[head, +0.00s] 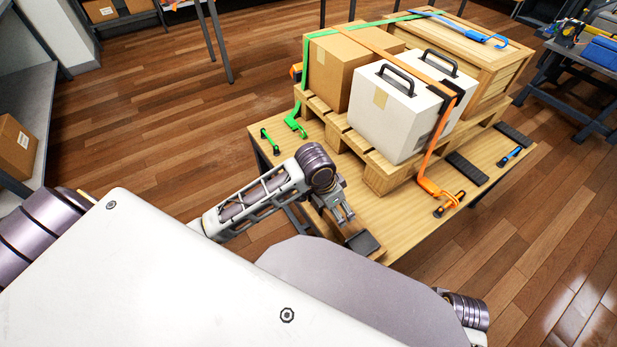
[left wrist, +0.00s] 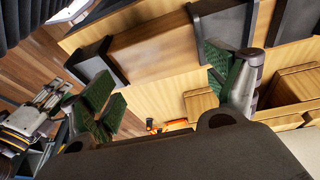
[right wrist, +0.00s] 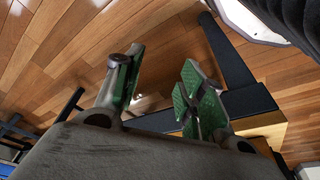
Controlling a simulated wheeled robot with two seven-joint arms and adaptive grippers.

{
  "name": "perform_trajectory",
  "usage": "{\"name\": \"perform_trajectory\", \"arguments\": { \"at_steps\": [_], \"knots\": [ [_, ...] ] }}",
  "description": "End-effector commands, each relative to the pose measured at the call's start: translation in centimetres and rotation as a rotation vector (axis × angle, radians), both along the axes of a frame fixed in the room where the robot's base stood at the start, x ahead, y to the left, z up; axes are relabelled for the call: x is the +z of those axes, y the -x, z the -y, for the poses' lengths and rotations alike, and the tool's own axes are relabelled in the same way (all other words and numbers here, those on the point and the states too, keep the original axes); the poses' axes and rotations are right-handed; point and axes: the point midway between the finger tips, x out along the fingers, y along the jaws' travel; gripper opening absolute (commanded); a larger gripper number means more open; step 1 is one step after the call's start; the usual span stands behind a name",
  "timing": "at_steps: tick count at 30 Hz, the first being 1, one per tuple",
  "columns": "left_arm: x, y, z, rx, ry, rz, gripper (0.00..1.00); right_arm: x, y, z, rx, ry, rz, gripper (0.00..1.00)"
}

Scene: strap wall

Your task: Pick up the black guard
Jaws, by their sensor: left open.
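A black guard (head: 363,243) lies on the near edge of the wooden table in the head view. My left gripper (head: 345,217) is open just above and behind it, pointing down at the table. In the left wrist view the open fingers (left wrist: 165,95) are wide apart with nothing between them. Dark pieces show beyond them, one at the left (left wrist: 97,64) and one behind the right finger (left wrist: 225,25); I cannot tell which is that guard. Further black guards lie on the table's right side (head: 466,168) (head: 514,135). My right gripper (right wrist: 160,90) is open and empty over the floor.
A pallet (head: 385,178) on the table (head: 290,160) carries a cardboard box (head: 335,65), white cases (head: 385,120) and a wooden crate (head: 480,60). Green and orange straps (head: 425,165) cross them. The table's near left part is mostly clear.

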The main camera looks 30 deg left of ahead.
Motion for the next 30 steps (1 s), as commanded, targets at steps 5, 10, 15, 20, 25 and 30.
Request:
{"name": "perform_trajectory", "arguments": {
  "at_steps": [5, 10, 15, 20, 25, 30],
  "knots": [
    [0.5, -1.3, -0.4, -0.037, -0.026, -0.016, 0.88, -1.6, 0.2, -0.2, 0.003, -0.002, -0.010, 0.40],
    [0.9, -2.5, -1.1, -0.061, -0.052, -0.038, 0.88, -3.2, 0.4, -0.3, 0.006, -0.003, -0.018, 0.40],
    [1.4, -3.7, -2.1, -0.076, -0.079, -0.061, 0.88, -4.7, 0.6, -0.4, 0.007, -0.005, -0.026, 0.40],
    [2.0, -4.9, -3.5, -0.079, -0.107, -0.085, 0.88, -6.3, 0.9, -0.6, 0.010, -0.006, -0.035, 0.40],
    [2.7, -6.2, -5.2, -0.072, -0.135, -0.110, 0.88, -7.9, 1.3, -0.7, 0.013, -0.007, -0.043, 0.40],
    [3.7, -7.5, -7.2, -0.055, -0.162, -0.137, 0.88, -9.4, 1.7, -0.8, 0.016, -0.009, -0.052, 0.40]
  ]
}}
